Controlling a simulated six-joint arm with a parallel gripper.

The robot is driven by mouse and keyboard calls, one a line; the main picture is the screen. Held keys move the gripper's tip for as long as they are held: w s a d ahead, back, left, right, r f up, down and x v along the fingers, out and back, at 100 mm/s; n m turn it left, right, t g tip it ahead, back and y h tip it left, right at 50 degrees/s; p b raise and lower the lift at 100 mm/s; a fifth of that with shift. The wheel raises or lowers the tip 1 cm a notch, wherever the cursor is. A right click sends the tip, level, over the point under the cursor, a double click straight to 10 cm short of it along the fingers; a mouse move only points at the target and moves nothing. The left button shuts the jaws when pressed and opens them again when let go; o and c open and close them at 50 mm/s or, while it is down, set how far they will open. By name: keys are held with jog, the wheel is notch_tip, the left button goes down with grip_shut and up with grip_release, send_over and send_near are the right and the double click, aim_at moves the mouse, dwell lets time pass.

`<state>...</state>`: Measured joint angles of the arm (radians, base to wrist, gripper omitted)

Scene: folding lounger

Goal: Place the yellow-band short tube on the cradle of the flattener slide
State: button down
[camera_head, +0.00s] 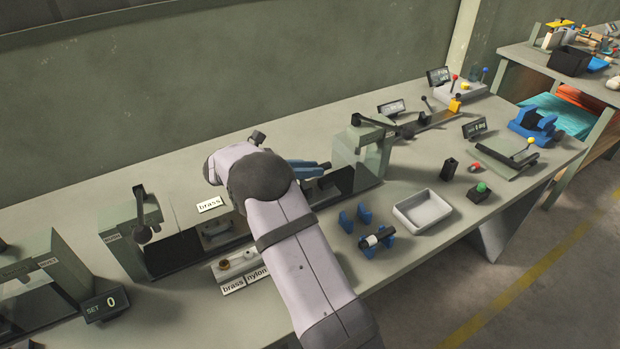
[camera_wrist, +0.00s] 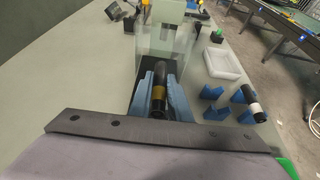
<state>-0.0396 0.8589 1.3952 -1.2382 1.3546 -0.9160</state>
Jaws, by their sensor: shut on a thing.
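The yellow-band short tube (camera_wrist: 159,92), black with a yellow band, lies lengthwise between the blue fingers of my gripper (camera_wrist: 160,84) in the wrist view. My gripper is shut on it. In the head view my gripper (camera_head: 322,169) is just left of the grey-green press with the clear guard, over its dark slide (camera_head: 352,182); the tube is hidden there by the fingers. In the wrist view the dark slide (camera_wrist: 149,70) shows beyond and beneath the fingers. The cradle cannot be made out, and whether the tube touches it cannot be told.
The press (camera_head: 356,146) stands close ahead of the fingers. A white-band tube (camera_head: 377,238) rests on blue supports, beside an empty pair (camera_head: 355,217). A white tray (camera_head: 422,210) lies right of them. Another press (camera_head: 131,235) stands left, near brass and nylon labels.

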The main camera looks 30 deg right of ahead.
jog(key=shift+f+p, duration=0.35)
jog(key=shift+f, duration=1.5)
jog(key=shift+f, duration=0.15)
jog(key=c, duration=1.7)
grip_release()
jog(key=shift+o, duration=0.2)
jog(key=b+v, duration=0.3)
jog(key=v, duration=0.9)
